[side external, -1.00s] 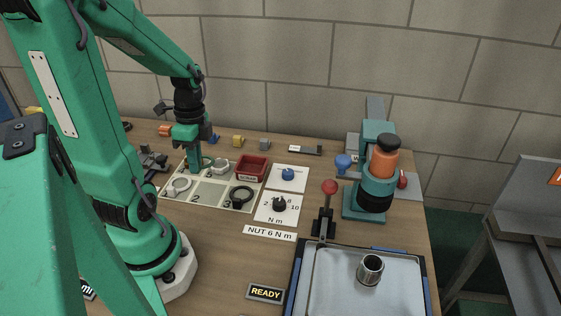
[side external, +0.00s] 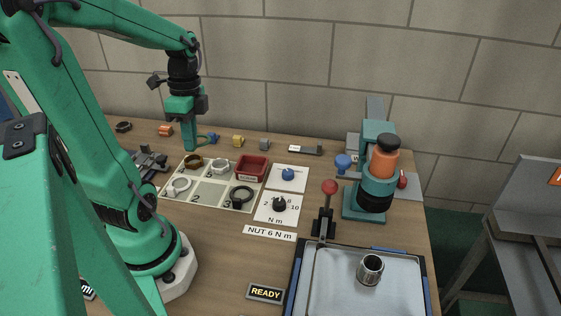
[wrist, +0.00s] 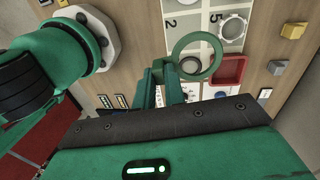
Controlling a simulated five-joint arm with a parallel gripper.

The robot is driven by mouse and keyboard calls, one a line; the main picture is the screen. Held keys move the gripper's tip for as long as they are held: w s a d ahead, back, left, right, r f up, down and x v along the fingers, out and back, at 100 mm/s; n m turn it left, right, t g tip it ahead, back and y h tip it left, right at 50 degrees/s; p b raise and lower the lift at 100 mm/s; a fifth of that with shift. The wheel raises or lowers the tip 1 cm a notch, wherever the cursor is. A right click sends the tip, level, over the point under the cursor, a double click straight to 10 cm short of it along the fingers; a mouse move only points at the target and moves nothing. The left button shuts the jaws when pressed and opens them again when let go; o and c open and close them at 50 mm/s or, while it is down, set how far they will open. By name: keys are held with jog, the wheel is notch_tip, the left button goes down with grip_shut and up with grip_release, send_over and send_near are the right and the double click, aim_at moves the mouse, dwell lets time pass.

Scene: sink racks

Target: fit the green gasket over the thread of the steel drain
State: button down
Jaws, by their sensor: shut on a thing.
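The green gasket (wrist: 174,57) is a flat ring. My gripper (side external: 191,140) is shut on one edge of it and holds it above the numbered parts tray (side external: 210,193). The ring sticks out to the right of the fingers in the side view, seen nearly edge-on (side external: 207,138). In the wrist view the whole ring shows beyond the fingers (wrist: 168,78), with its hole clear. The steel drain (side external: 370,271) stands upright in the grey sink basin (side external: 335,285) at the front right, far from my gripper. Its open top faces up; its thread is too small to make out.
The parts tray holds a brown ring (side external: 193,162), pale rings and a black ring (side external: 241,194). A red scrap bin (side external: 251,167) is beside them. A red-knobbed lever (side external: 329,188) and a teal press (side external: 372,190) stand up behind the basin.

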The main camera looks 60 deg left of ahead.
notch_tip(320, 180, up, 21)
jog(key=w+d+r+m+y, duration=0.1)
jog(key=w+d+m, duration=0.9)
jog(key=w+d, duration=0.55)
jog(key=s+d+m+t, duration=0.15)
jog(key=d+m, duration=0.25)
jog(key=d, duration=0.8)
jog(key=s+d+m, duration=0.3)
jog(key=d+m, duration=0.2)
jog(key=d, duration=0.8)
notch_tip(320, 180, down, 18)
jog(key=shift+f, duration=0.25)
jog(key=shift+w+a+f, duration=0.1)
jog(key=shift+f, duration=0.1)
jog(key=shift+f, duration=1.95)
jog(key=shift+f, duration=0.45)
